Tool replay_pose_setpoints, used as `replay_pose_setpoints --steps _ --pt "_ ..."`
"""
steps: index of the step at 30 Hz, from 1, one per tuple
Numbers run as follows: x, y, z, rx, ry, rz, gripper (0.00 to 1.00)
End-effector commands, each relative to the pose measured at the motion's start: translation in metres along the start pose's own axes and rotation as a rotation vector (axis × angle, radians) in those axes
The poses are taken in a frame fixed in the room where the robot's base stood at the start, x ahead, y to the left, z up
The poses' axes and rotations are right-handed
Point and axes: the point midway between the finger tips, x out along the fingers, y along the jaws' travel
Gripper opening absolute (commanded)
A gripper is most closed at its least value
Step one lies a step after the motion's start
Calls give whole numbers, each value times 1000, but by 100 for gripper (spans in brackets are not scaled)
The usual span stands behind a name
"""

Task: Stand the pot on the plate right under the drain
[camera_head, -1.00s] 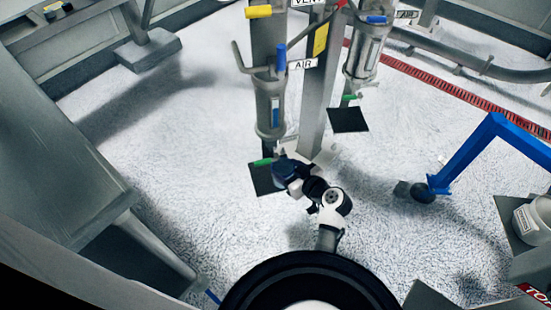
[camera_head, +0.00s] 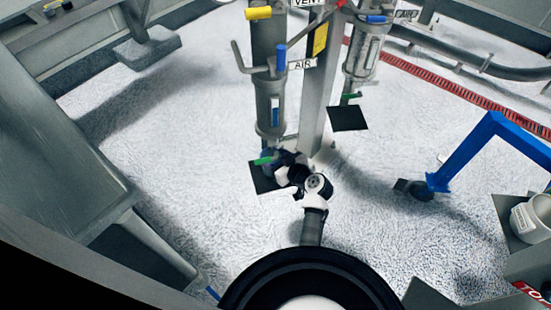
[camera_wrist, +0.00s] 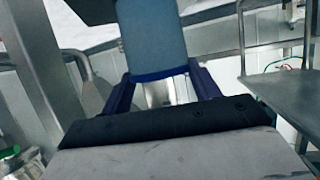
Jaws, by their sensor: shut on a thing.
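A black square plate (camera_head: 263,183) lies low under the left metal column (camera_head: 268,105), which has a green-handled valve (camera_head: 263,161) at its lower end. My gripper (camera_head: 274,160) is just above and over the plate's right side, partly hidden by my own wrist. In the wrist view my gripper's two dark blue fingers (camera_wrist: 163,88) are closed on the sides of a blue pot (camera_wrist: 152,35). A dark plate edge (camera_wrist: 90,10) shows close beside the pot there. Whether the pot touches the plate cannot be told.
A second black plate (camera_head: 347,118) lies under the right column (camera_head: 363,55). A grey post (camera_head: 312,110) stands close right of my gripper. A blue frame (camera_head: 478,145) on a caster is at right. White floor between them is free.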

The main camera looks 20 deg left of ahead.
Motion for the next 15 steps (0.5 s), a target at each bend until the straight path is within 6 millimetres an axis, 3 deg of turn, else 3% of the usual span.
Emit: replay_pose_setpoints --steps 1,5,15 --pt "0 0 1 0 0 0 65" --pt "0 0 0 0 0 0 82" --pt "-1 0 -2 0 0 -1 83"
